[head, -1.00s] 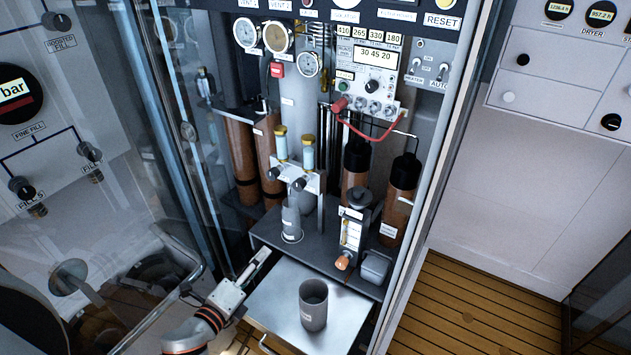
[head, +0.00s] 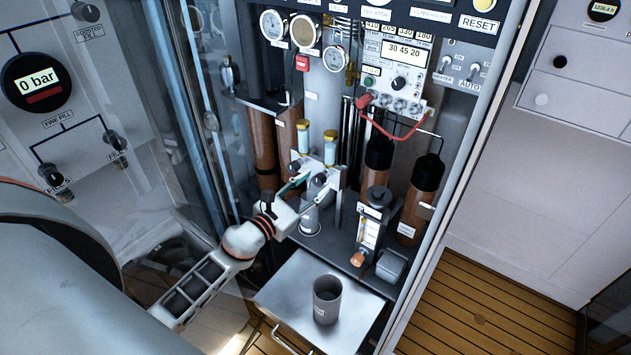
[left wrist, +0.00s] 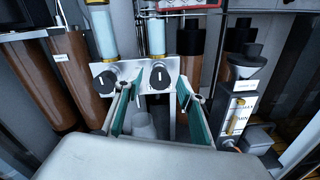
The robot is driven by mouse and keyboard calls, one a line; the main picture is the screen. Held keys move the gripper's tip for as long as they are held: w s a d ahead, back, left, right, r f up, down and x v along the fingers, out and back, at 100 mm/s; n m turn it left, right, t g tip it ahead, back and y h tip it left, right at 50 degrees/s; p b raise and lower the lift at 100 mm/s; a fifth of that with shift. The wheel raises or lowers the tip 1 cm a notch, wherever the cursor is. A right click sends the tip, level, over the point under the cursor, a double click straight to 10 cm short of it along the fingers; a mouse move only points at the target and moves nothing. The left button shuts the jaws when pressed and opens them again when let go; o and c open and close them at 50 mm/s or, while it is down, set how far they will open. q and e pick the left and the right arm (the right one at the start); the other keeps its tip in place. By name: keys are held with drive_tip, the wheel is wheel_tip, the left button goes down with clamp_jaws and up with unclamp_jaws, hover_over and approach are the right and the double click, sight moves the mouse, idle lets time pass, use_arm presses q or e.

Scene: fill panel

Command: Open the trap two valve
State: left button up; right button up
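Two dark valve knobs sit on a pale bracket under two blue-and-yellow trap cylinders: the left knob (head: 293,166) and the right knob (head: 319,179). Their labels are too small to read, so I cannot confirm which is trap two. In the left wrist view, the left knob (left wrist: 105,82) lies outside my fingers and the right knob (left wrist: 160,77) lies between their tips, its white mark about upright. My left gripper (head: 312,184) is open, its green-lined fingers pointing at the bracket; it also shows in the left wrist view (left wrist: 159,88). Contact with the knob cannot be told. My right gripper is not in view.
A grey cup (head: 326,300) stands on a metal tray (head: 285,295) below. A grey container (head: 310,215) stands under the knobs, close below my fingers. A flow meter (head: 368,232) and brown cylinders (head: 419,200) stand to the right. A glass door is at the left.

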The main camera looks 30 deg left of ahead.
use_arm(q)
drive_tip(key=shift+w+d, duration=0.15)
drive_tip(key=shift+w, duration=0.55)
drive_tip(key=c, duration=1.1)
